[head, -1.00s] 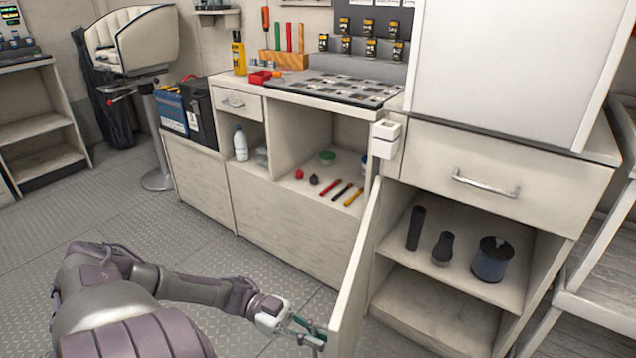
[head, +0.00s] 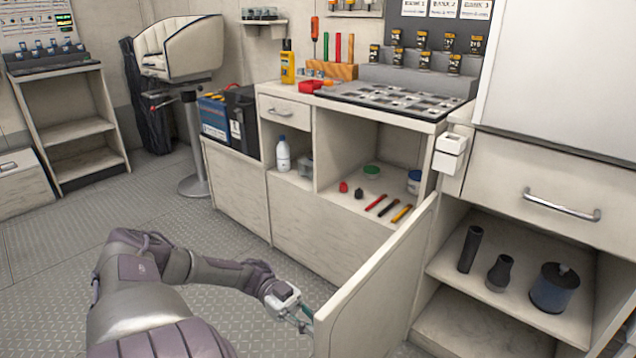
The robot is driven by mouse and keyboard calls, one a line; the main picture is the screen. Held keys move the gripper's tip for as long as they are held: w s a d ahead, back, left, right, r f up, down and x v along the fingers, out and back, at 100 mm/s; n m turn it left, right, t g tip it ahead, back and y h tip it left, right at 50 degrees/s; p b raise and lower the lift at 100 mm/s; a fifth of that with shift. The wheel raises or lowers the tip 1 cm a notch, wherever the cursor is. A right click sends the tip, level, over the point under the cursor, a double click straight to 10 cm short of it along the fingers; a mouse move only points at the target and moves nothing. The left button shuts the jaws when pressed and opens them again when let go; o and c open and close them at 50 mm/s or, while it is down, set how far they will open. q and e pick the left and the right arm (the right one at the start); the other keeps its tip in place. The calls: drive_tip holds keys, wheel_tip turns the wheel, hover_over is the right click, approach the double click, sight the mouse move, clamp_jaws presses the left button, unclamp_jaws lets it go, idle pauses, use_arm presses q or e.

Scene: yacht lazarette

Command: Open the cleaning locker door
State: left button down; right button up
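The locker door (head: 375,290) is a pale panel that stands swung out from the cabinet, with its free edge toward me. The locker (head: 470,325) behind it is open to view, with two levels inside. On its upper shelf are a dark tube (head: 470,249), a dark flared piece (head: 501,273) and a dark blue-grey cylinder (head: 556,288). My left gripper (head: 303,322) is at the door's free edge, on its left side. Its fingertips are partly hidden by the door, so its grip does not show clearly. My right gripper is out of view.
A drawer with a metal handle (head: 562,205) sits above the locker. A white box (head: 451,144) sticks out near the hinge side. Left of the door, an open cubby (head: 340,190) holds small items. The floor (head: 60,270) at left is clear.

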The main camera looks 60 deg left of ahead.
use_arm(q)
drive_tip(key=shift+s+f, duration=0.1)
drive_tip(key=c, duration=1.2)
unclamp_jaws()
drive_tip(key=v, duration=0.7)
drive_tip(key=shift+a, duration=0.3)
